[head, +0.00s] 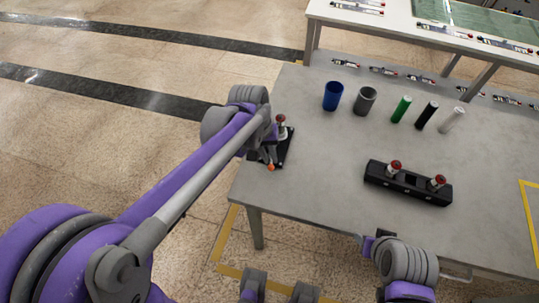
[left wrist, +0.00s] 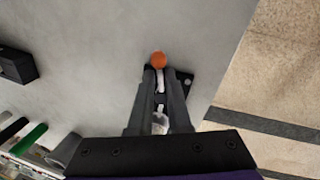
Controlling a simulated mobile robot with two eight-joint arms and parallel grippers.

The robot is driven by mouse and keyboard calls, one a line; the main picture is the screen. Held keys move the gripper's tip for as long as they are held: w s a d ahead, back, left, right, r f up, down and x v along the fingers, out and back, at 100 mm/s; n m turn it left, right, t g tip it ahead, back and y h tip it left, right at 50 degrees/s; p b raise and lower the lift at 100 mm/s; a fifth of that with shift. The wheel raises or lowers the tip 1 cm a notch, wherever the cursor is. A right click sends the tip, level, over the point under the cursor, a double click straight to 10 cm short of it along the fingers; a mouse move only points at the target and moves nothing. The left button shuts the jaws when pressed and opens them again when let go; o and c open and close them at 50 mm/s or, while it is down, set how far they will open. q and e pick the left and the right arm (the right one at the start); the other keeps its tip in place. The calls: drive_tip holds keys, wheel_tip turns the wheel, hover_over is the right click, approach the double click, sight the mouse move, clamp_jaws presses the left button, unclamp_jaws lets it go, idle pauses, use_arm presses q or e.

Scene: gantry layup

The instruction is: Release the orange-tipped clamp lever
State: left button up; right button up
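The clamp stands on a black base plate (head: 287,150) at the left edge of the grey table. Its lever ends in an orange ball tip (head: 271,167); the tip also shows in the left wrist view (left wrist: 158,59). My left gripper (left wrist: 160,72) is down at the clamp, its two dark fingers close on either side of the pale lever (left wrist: 160,82), just behind the ball. Almost no gap shows beside the lever. In the head view my left arm partly hides the clamp. My right arm is at the table's front edge; its fingers cannot be made out.
A black block (head: 408,183) with two red-topped parts lies on the grey table (head: 330,200). A blue cup (head: 333,96), a grey cup (head: 365,101) and green (head: 401,109), black (head: 426,115) and white (head: 451,119) cylinders stand behind it. The table middle is clear.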

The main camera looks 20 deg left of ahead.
use_arm(q)
clamp_jaws()
drive_tip(key=shift+a+m, duration=0.25)
drive_tip(key=shift+m, duration=0.45)
drive_tip(key=shift+a+m, duration=0.25)
drive_tip(key=shift+m, duration=0.45)
drive_tip(key=shift+o, duration=2.2)
unclamp_jaws()
